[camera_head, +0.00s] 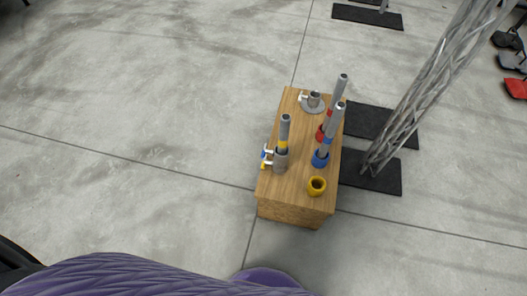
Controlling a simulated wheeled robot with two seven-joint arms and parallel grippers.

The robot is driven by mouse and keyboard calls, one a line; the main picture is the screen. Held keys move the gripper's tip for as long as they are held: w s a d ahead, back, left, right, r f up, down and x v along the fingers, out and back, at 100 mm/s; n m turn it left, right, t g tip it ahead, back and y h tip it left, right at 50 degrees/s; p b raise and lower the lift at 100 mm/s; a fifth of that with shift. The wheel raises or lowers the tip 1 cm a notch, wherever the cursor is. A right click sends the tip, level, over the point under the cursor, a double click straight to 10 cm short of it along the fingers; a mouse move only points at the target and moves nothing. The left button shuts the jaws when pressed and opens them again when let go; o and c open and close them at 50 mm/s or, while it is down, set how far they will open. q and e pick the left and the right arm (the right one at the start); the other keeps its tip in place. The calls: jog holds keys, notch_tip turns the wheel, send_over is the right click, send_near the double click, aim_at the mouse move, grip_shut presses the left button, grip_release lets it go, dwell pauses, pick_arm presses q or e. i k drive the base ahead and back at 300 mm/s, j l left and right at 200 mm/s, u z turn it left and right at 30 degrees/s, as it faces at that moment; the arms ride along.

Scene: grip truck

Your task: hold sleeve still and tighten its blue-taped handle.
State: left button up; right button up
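A grey sleeve (281,162) stands upright near the left edge of a wooden box top. A grey pole (285,128) with a yellow band (282,145) rises from it. Two small light handles stick out from the sleeve's left side. A blue patch (264,154) shows at the upper one, the blue-taped handle, and a yellow patch shows at the lower one. They are too small to tell how tight they are. Neither of my grippers is in view.
On the wooden box (290,211) also stand a blue holder (320,160) and a red holder (321,132) with poles, a yellow cup (316,186) and a grey flanged socket (313,104). A metal truss (425,95) on dark plates stands right. Floor left is clear.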

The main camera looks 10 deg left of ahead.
aim_at(266, 150)
jog(key=i+j, duration=0.2)
jog(key=j, duration=0.15)
jog(key=i+j, duration=0.2)
jog(key=j, duration=0.2)
jog(key=i+j, duration=0.2)
jog(key=j, duration=0.15)
